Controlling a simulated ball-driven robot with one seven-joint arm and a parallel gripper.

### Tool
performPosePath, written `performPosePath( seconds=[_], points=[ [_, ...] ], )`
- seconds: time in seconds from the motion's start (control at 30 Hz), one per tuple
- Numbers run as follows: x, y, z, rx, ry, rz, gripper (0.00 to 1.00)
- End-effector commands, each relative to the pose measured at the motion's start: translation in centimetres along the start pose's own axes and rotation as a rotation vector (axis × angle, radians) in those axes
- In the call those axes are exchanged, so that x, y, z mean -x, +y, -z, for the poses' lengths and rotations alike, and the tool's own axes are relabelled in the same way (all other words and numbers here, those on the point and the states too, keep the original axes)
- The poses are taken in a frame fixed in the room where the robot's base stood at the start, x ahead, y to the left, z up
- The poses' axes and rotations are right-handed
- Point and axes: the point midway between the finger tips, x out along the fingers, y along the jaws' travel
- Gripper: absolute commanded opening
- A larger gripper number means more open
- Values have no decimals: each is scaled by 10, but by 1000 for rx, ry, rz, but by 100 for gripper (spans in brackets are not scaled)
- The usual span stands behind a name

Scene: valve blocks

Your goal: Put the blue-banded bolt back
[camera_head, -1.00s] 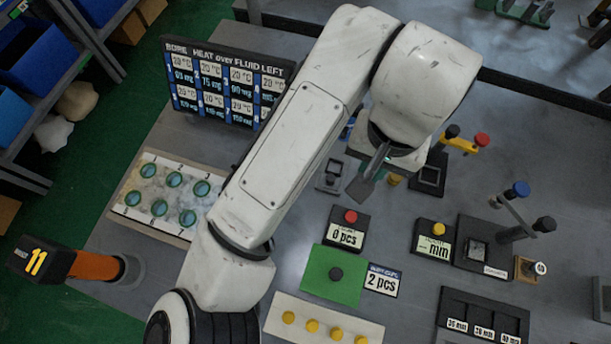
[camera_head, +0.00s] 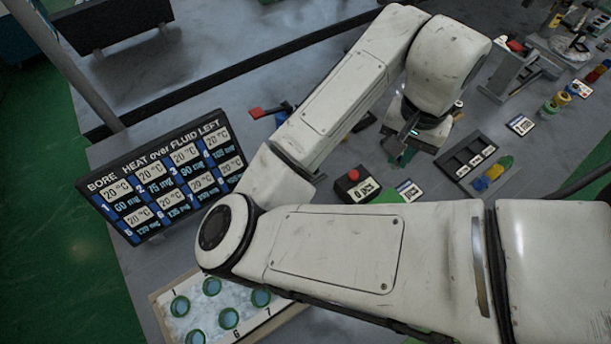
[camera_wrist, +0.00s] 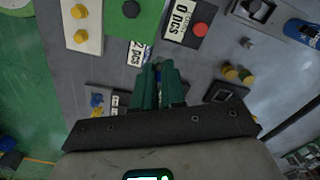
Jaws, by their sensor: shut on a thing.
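My gripper (camera_wrist: 158,88) shows in the wrist view as two green fingers close together over the bench. In the head view my gripper (camera_head: 404,150) is below the wrist, partly covered by it. A small blue and yellow piece (camera_head: 488,176) lies beside a black slotted tray (camera_head: 450,160) with size labels. The blue piece also shows in the wrist view (camera_wrist: 97,100), left of the fingers. I cannot tell whether it is a bolt.
A red button box (camera_head: 353,186) with a counter stands near my gripper. A green pad (camera_wrist: 132,22) and a white strip with yellow knobs (camera_wrist: 97,38) lie nearby. A display board (camera_head: 165,178) and a plate with green-rimmed holes (camera_head: 158,300) are at left. Fixtures stand at right.

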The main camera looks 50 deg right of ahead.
Motion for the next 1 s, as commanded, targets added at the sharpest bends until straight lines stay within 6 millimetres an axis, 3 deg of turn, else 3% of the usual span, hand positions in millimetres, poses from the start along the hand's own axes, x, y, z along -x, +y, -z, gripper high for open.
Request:
performPosePath(
  seconds=[0.17,0.5,0.7,1.0],
  points=[
    [-8,-7,5,-23,1,-3,0],
    [-42,-81,21,-20,1,-5,0],
    [-75,-110,27,-23,-3,-2,0],
    [-98,-128,32,-26,0,-2,0]
  ],
)
